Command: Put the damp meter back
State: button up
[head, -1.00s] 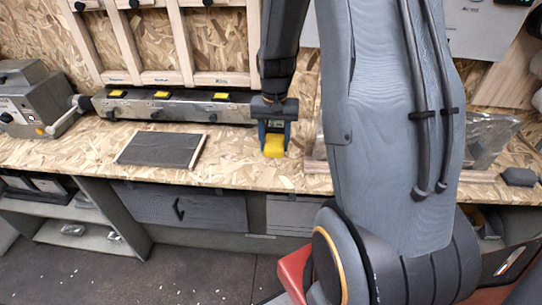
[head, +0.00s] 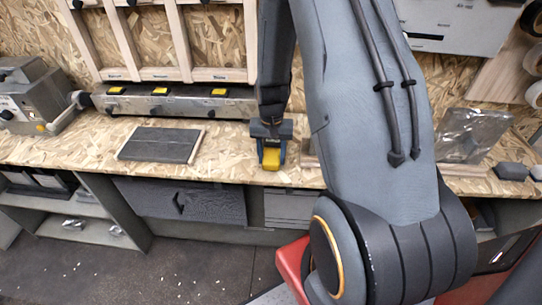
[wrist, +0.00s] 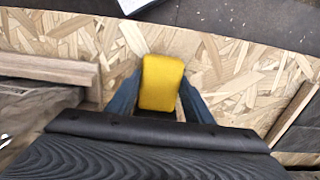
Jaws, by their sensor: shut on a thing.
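The damp meter (head: 271,160), showing as a yellow block, is held between the blue fingers of my gripper (head: 270,155). In the wrist view the yellow block (wrist: 162,82) sits between the two fingers (wrist: 160,100), and its lower part is hidden. My gripper points down over the bench near its front edge. I cannot tell whether the meter touches the bench. A grey metal rail (head: 190,106) with several yellow-topped slots or items runs along the back of the bench, behind and left of my gripper.
A dark mat (head: 160,144) with pale edging lies on the bench (head: 225,160) left of my gripper. A grey machine (head: 30,95) stands at far left. A clear package (head: 470,135) and dark blocks (head: 510,171) lie at right. Wooden frames stand above the rail.

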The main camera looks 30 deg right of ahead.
jog(key=shift+f, duration=0.15)
jog(key=o, duration=0.9)
notch_tip(320, 180, up, 11)
jog(key=b, duration=0.3)
jog(key=s+a+r+n, duration=0.1)
jog(key=s+a+n, duration=0.1)
jog(key=s+a, duration=0.2)
jog(key=s+a+r+n+t, duration=0.1)
jog(key=s+a+r+n, duration=0.1)
jog(key=a, duration=0.3)
jog(key=s+a+r+n, duration=0.2)
jog(key=s+a, duration=0.2)
jog(key=s, duration=0.1)
jog(key=shift+s+a+r+n, duration=0.2)
jog(key=shift+s+r+n, duration=0.05)
jog(key=shift+s+n, duration=0.15)
jog(key=shift+w, duration=0.1)
jog(key=shift+f+b, duration=0.3)
jog(key=shift+b, duration=0.1)
